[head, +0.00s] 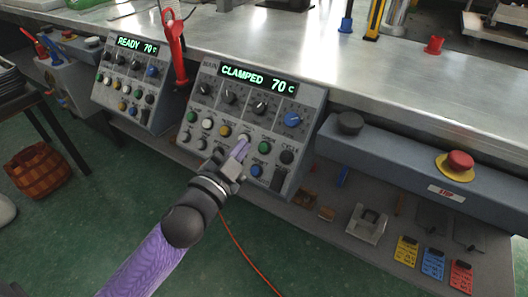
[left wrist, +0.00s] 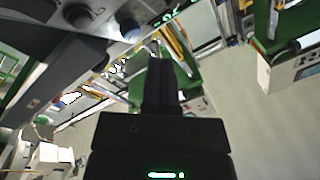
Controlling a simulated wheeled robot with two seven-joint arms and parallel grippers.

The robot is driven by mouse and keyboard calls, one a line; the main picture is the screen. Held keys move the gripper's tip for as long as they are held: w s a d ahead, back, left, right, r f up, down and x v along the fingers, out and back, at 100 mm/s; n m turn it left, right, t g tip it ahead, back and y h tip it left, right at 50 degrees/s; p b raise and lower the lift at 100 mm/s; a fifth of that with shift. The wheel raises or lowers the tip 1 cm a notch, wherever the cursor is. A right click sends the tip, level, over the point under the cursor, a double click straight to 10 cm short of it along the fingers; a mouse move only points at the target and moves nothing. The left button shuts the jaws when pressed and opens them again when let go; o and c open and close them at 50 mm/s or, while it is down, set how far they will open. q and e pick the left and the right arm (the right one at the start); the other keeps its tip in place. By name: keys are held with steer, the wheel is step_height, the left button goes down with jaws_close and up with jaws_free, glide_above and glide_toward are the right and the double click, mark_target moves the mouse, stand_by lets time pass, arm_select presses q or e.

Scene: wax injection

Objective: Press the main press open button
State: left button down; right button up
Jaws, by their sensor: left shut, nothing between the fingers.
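The control panel (head: 270,126) with the green lit display (head: 258,79) reading "CLAMPED 70 C" stands at the bench front in the head view. It has a row of dark knobs, a blue knob (head: 292,119), and lower rows of buttons, among them a green button (head: 265,147), a blue button (head: 256,171) and a white button (head: 207,123). Button labels are too small to read surely. My left gripper (head: 240,150) is shut and empty, its tip over the middle of the button rows, hiding some buttons; contact cannot be told. Its dark fingers show in the left wrist view (left wrist: 158,85). My right gripper is out of view.
A second panel (head: 128,77) reading "READY 70 C" stands to the left, with a red-handled tool (head: 174,45) between the panels. A red stop button (head: 459,162) on a yellow base is at the right. The metal bench top (head: 300,45) lies behind.

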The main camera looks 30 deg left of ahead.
mark_target(268, 133)
arm_select(q)
steer(key=w+f+b, duration=0.1)
steer(key=w, duration=0.1)
steer(key=w+f+b, duration=0.2)
steer(key=shift+d+f, duration=0.15)
steer(key=shift+f, duration=0.15)
steer(key=shift+w, duration=0.15)
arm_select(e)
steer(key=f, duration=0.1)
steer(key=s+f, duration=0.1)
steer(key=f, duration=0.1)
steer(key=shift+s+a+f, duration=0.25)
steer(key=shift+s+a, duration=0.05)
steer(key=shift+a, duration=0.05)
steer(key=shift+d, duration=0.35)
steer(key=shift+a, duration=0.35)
arm_select(q)
steer(key=shift+w+f, duration=0.1)
steer(key=shift+f, duration=0.05)
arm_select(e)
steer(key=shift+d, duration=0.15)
arm_select(q)
steer(key=shift+w+f, duration=0.15)
steer(key=shift+w, duration=0.1)
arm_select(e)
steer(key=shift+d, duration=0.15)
arm_select(q)
steer(key=shift+f, duration=0.1)
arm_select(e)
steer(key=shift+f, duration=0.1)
